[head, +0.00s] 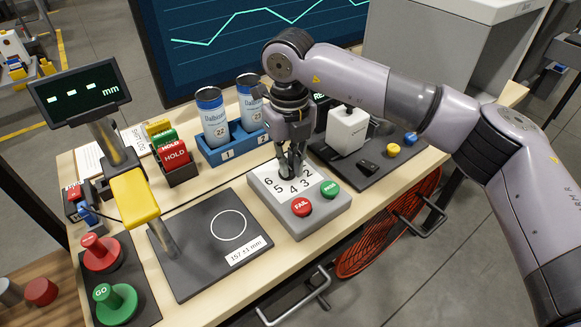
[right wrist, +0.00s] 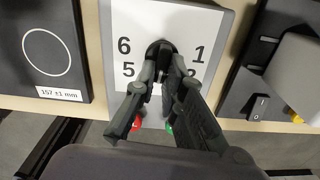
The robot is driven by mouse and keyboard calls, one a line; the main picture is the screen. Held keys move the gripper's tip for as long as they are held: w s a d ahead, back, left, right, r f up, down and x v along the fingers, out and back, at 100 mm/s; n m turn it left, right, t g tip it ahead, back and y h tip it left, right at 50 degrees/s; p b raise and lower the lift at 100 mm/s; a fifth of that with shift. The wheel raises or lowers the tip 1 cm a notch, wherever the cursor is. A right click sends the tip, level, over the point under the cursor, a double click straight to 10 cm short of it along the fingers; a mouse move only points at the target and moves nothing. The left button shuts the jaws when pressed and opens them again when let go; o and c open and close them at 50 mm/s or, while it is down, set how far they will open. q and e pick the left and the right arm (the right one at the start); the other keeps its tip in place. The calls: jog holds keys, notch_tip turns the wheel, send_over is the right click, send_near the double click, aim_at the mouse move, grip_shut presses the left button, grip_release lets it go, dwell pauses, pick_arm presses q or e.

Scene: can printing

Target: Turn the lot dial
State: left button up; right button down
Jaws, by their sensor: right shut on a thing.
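The lot dial (right wrist: 160,46) is a black round knob on the white face of a grey box (head: 333,208). Printed numbers ring it; 6, 5, 4, 3 and 2 show in the head view, and a 1 shows in the right wrist view. My right gripper (head: 291,170) comes down from above with its fingers shut on the dial. In the right wrist view my gripper (right wrist: 160,75) hides the lower part of the dial and some numbers. Which number the dial points to cannot be told. My left gripper is not in view.
A red FAIL button (head: 301,206) and a green PASS button (head: 330,189) sit on the same box, close to my fingers. Two cans (head: 213,117) stand in a blue rack (head: 233,150) behind. A dark gauge plate (head: 191,285) lies left; a white device (head: 347,130) stands right.

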jog(key=shift+a+m+b, duration=0.1)
jog(key=shift+m+b, duration=0.45)
jog(key=shift+m, duration=0.65)
jog(key=shift+r, duration=0.1)
jog(key=c, duration=1.7)
grip_release()
notch_tip(320, 180, up, 12)
jog(key=shift+f, duration=0.1)
